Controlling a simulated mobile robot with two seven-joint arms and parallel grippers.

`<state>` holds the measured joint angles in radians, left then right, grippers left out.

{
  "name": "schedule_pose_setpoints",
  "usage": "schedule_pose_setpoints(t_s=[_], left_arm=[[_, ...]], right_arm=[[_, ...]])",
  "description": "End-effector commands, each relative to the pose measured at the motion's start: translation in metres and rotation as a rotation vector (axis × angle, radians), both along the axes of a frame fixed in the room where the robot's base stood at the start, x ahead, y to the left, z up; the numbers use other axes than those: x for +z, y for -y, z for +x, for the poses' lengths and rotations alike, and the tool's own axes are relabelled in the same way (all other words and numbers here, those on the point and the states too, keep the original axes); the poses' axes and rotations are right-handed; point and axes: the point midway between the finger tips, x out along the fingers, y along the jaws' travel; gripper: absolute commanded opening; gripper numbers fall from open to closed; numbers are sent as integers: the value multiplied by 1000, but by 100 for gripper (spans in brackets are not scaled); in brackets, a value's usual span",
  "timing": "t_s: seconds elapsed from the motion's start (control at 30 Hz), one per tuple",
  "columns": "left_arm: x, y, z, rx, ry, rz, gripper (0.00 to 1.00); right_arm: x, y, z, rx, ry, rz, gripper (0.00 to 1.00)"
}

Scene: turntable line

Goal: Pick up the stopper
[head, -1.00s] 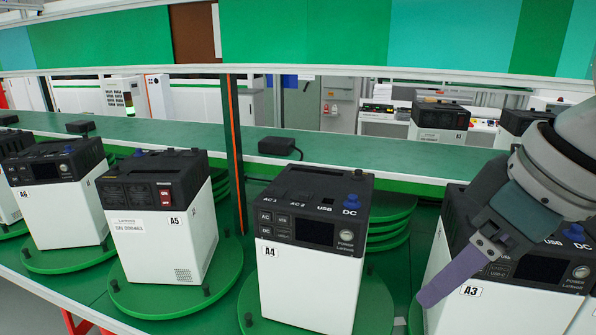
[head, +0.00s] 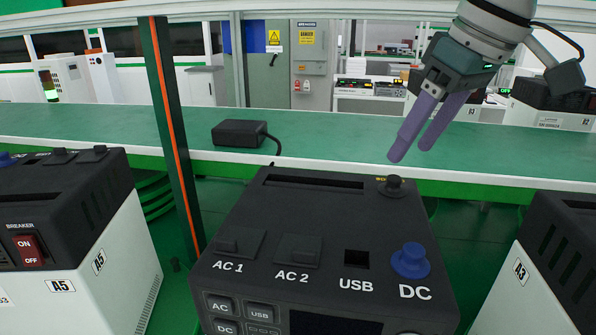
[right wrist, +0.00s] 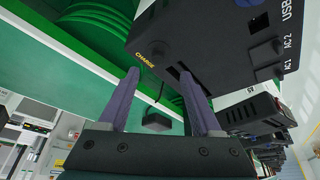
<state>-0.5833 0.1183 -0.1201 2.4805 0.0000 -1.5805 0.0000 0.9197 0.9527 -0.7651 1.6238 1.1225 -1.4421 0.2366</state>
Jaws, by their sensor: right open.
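A blue stopper (head: 410,261) stands upright in the DC port on top of the near power unit (head: 310,215). A smaller black stopper (head: 392,186) stands at that unit's far right corner, by a yellow label mostly hidden behind it. My right gripper (head: 411,152) is open and empty, its two purple fingers pointing down just above and beyond the black stopper, apart from it. My left gripper is not in view.
Unit A5 (head: 60,215) stands at left and unit A3 (head: 560,255) at right, with gaps between. A dark post with an orange strip (head: 170,120) rises left of the near unit. A black adapter (head: 238,133) with a cable lies on the green shelf (head: 330,148) behind.

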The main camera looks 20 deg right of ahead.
Motion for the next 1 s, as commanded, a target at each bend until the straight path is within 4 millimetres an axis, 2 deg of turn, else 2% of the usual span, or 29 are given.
schedule_pose_setpoints(t_s=[0.17,0.33,0.43,0.73,0.77,1.0], left_arm=[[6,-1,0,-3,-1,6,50],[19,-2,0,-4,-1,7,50],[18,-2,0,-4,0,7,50],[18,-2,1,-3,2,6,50],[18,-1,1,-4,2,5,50],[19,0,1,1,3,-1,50]], right_arm=[[-14,-1,5,0,-2,0,66],[-38,0,13,0,-4,-1,66],[-52,-2,19,0,-2,0,66],[-59,-2,21,2,2,-3,66],[-59,-2,21,2,2,-3,64],[-59,-2,21,1,2,-2,37]])
